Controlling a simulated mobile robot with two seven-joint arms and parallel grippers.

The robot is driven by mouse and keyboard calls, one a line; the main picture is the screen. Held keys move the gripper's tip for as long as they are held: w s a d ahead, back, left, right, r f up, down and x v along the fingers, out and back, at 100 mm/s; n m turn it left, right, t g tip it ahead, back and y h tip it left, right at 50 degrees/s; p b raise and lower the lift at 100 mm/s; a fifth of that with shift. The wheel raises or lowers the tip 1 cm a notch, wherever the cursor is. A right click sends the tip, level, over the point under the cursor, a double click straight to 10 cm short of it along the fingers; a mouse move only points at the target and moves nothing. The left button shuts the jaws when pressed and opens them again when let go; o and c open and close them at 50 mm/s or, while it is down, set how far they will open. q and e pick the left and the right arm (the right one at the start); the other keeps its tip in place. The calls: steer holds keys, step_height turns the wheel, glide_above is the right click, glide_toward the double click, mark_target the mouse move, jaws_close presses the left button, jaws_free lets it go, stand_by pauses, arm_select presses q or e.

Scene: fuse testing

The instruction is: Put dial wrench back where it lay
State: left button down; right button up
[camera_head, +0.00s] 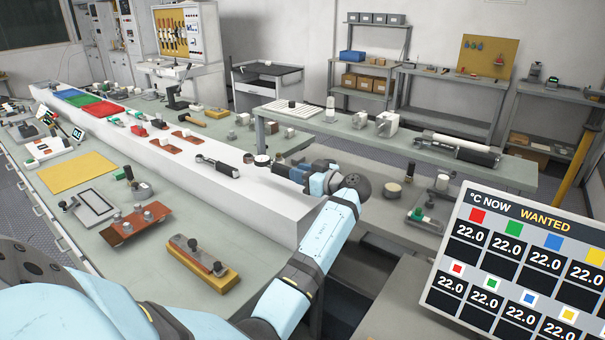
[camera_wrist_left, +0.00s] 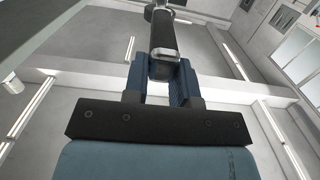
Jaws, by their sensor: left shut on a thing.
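My right gripper is not in view.
Another wrench (camera_head: 217,166) with a silver head and black handle lies on the ledge, left of the dial. A temperature screen (camera_head: 520,265) stands at the right.

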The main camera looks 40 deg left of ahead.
arm_select(q)
steer(key=shift+f+b, duration=0.2)
steer(key=shift+b, duration=0.55)
step_height(320, 180, down, 4)
steer(key=b, duration=0.3)
steer(key=shift+w, duration=0.1)
steer(key=shift+f+b, duration=0.3)
steer(key=shift+b, duration=0.25)
steer(key=shift+f+b, duration=0.4)
steer(key=shift+f, duration=0.05)
steer(key=shift+d, duration=0.1)
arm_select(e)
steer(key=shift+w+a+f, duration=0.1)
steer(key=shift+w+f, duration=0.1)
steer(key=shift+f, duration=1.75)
arm_select(q)
steer(key=shift+f, duration=0.25)
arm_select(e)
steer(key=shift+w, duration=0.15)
arm_select(q)
steer(key=shift+f, duration=0.3)
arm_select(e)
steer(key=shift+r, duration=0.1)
